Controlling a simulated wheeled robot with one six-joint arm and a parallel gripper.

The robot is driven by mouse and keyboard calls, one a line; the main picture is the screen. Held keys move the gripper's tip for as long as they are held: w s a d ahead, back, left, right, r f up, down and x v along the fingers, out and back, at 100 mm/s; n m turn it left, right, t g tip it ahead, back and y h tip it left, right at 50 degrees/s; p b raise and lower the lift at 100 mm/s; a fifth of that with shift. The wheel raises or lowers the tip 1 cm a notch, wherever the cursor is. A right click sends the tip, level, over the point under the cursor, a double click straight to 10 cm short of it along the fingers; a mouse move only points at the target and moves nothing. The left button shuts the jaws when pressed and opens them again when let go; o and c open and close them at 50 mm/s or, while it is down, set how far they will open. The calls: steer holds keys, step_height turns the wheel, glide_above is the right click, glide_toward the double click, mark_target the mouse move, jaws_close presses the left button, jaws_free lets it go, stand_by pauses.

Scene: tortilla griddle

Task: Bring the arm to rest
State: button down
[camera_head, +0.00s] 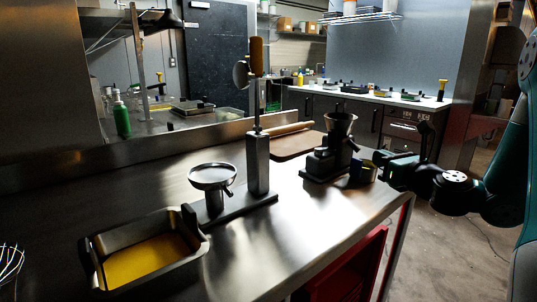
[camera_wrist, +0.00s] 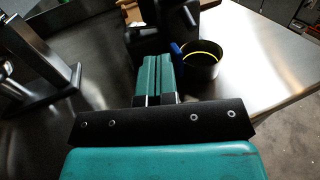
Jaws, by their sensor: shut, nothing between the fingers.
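My gripper (camera_wrist: 160,75) shows in the wrist view with its two teal fingers pressed together and nothing between them. In the head view my gripper (camera_head: 380,161) is at the right, at the end of my dark, bent arm, above the table's right edge. It points left toward a dark grinder (camera_head: 327,158). I cannot tell from these views whether the fingers touch anything.
A press with a round bowl (camera_head: 213,177) and a tray of yellow liquid (camera_head: 205,246) stand left on the steel table (camera_head: 290,215). A board (camera_head: 287,149) with a rolling pin lies behind. A red cabinet (camera_head: 362,268) is below. Open floor (camera_head: 450,250) lies right.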

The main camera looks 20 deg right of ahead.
steer(key=s+a+n+g+y, duration=0.4)
steer(key=a+n+g+y, duration=0.15)
steer(key=a+n, duration=0.8)
steer(key=s+a+n+g+y, duration=0.35)
steer(key=a+n+g, duration=0.25)
steer(key=a+n, duration=0.75)
steer(key=s+a+f+n+g+h, duration=0.1)
steer(key=s+a+n+g+h, duration=0.2)
steer(key=s+n, duration=0.55)
steer(key=s+a+f+n+g+h, duration=0.15)
steer(key=s+n+g, duration=0.25)
steer(key=s+n, duration=0.4)
step_height(320, 180, up, 12)
steer(key=p, duration=1.2)
steer(key=shift+s+a+r+m+h, duration=0.25)
steer(key=shift+s+m+h, duration=0.1)
steer(key=shift+s, duration=0.1)
steer(key=shift+t, duration=0.25)
